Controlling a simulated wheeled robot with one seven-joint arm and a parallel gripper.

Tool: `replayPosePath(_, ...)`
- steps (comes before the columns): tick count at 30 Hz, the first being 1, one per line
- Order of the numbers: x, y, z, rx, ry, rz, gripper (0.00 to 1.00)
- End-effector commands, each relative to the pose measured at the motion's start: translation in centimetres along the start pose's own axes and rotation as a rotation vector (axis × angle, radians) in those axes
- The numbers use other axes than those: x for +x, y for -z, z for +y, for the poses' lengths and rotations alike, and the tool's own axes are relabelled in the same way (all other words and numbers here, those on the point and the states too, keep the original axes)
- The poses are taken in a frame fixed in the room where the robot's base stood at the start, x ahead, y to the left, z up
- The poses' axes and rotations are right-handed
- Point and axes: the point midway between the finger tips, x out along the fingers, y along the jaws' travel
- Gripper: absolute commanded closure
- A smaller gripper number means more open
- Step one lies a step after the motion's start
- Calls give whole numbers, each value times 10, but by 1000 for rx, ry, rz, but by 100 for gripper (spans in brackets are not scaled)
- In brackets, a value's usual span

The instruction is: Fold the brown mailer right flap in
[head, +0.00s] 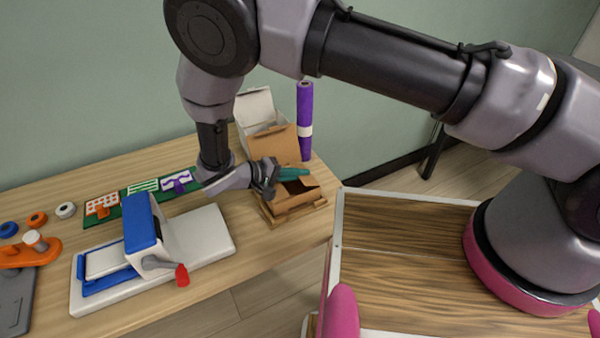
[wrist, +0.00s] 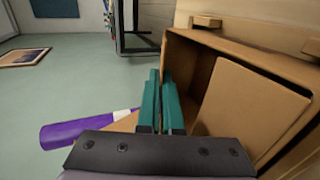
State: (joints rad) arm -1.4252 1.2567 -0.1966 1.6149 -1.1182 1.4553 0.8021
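The brown mailer (head: 287,205) is an open cardboard box near the right end of the bench. A large tan flap (head: 277,146) stands up at its back, and its dark inside shows. In the wrist view the mailer (wrist: 182,52) fills the right side, with a flat brown panel (wrist: 250,105) across part of its opening. My gripper (head: 306,172) reaches over the mailer from the left in the head view. In the wrist view its teal fingers (wrist: 160,75) lie close together beside the mailer's opening, with nothing seen between them. I cannot tell whether they touch the cardboard.
A white open box (head: 256,106) and a purple roll (head: 305,115) stand behind the mailer. A blue and white device with a red-handled crank (head: 140,240) is on the left, near a green mat (head: 131,207). Small wooden blocks (wrist: 207,21) border the mailer.

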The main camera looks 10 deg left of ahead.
Motion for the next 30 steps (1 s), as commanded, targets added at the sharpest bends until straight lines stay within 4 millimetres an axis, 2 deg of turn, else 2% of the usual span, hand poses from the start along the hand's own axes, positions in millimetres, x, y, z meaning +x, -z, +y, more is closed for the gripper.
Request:
replayPosePath(14,0,0,-1,-1,-10,0,100)
replayPosePath(15,0,0,-1,-1,-10,0,82)
replayPosePath(16,0,0,-1,0,-10,0,71)
replayPosePath(17,0,0,-1,0,-10,0,67)
replayPosePath(26,-1,0,-1,0,-10,0,67)
replayPosePath(30,-12,0,-1,0,-10,2,67)
